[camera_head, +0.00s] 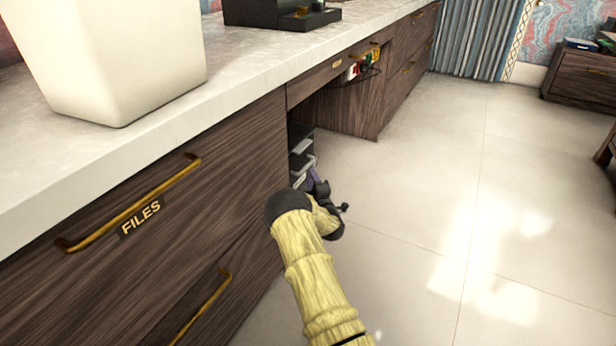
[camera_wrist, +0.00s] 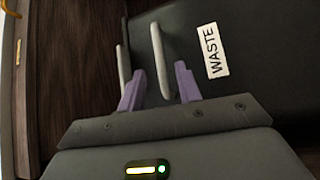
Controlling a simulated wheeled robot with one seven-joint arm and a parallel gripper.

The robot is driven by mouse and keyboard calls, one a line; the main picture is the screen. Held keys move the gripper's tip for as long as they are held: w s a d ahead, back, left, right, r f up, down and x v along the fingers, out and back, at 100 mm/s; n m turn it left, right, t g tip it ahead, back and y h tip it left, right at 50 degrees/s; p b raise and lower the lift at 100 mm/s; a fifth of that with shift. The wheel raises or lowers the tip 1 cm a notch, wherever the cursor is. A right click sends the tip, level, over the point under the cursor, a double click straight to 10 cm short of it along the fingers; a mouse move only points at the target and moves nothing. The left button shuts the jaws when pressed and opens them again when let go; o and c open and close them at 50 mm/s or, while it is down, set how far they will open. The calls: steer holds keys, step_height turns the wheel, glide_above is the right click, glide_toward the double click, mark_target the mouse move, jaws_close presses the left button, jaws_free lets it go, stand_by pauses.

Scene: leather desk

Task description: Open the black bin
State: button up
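The black bin (camera_wrist: 225,85) fills the right of the wrist view and carries a white label reading WASTE. A pale grey bar handle (camera_wrist: 160,60) stands out from it. My gripper (camera_wrist: 161,72) is open, with its purple fingers apart and the grey bar showing between them; I cannot tell whether either finger touches it. Another pale grey bar (camera_wrist: 123,68) shows beside the left finger. In the head view my gripper (camera_head: 315,180) is at the bin (camera_head: 295,135), beside the near cabinet. The arm and cabinet hide most of the bin.
The near wooden cabinet has a FILES drawer (camera_head: 142,218) with a brass handle (camera_head: 135,205) and a lower handle (camera_head: 205,308). A white planter-like container (camera_head: 115,60) stands on the marble top. Tiled floor (camera_head: 450,200) to the right is clear.

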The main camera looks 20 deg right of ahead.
steer(key=shift+w+d+r+b, duration=0.15)
steer(key=shift+w+b, duration=0.3)
steer(key=shift+w, duration=0.45)
steer(key=shift+w+d+r+b, duration=0.1)
steer(key=shift+w+b, duration=0.35)
steer(key=shift+w, duration=0.5)
steer(key=shift+w+d+r+b, duration=0.15)
steer(key=shift+w+b, duration=0.3)
steer(key=shift+w, duration=0.45)
jaws_close()
